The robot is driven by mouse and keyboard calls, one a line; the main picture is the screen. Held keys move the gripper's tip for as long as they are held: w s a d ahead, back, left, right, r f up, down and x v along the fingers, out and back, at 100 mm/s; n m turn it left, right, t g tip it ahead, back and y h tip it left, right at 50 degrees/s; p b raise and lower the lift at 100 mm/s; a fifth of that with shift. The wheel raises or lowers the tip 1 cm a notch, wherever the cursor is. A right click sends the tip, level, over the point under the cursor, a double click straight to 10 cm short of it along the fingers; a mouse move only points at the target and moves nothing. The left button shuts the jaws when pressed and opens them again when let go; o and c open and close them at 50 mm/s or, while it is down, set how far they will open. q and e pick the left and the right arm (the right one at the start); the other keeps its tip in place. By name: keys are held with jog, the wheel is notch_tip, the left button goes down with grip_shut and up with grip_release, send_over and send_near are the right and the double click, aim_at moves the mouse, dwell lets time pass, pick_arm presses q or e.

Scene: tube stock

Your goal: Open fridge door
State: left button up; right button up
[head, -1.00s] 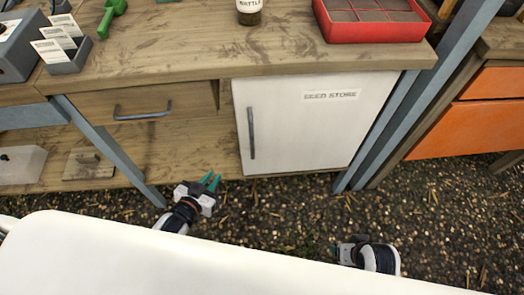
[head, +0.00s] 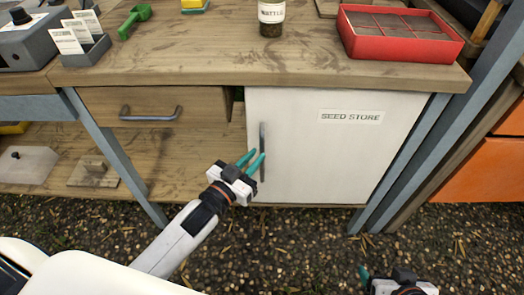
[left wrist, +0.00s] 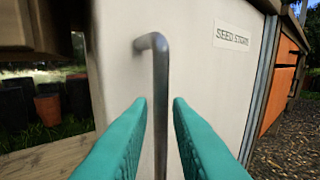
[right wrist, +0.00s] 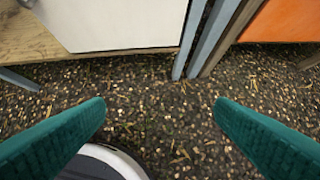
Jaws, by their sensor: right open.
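The fridge is a white cabinet with a shut door (head: 335,155) labelled "SEED STORE", under the bench. Its grey vertical bar handle (head: 262,150) is at the door's left edge. In the left wrist view the handle (left wrist: 160,85) runs down between the two teal fingers, with a gap on each side. My right gripper (right wrist: 160,110) is open and empty over the gravel, low at the right; in the head view it is partly cut off by the bottom edge.
A wooden drawer (head: 155,104) with a bar handle is left of the fridge. Blue-grey bench legs (head: 118,160) stand on either side. On the bench top are a red tray (head: 400,52) and a labelled jar (head: 271,18). Open gravel (head: 310,235) lies in front.

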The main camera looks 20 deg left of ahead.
aim_at(261, 152)
pick_arm(q)
jog(key=shift+x, duration=1.95)
pick_arm(e)
jog(key=shift+w+a+r+t, duration=0.25)
jog(key=shift+w+r+t, duration=0.15)
jog(key=shift+w, duration=0.2)
jog(key=shift+w+a+r+t, duration=0.2)
jog(key=shift+w+r+t, duration=0.15)
jog(key=shift+w, duration=0.25)
pick_arm(q)
jog(key=shift+c, duration=0.5)
grip_shut()
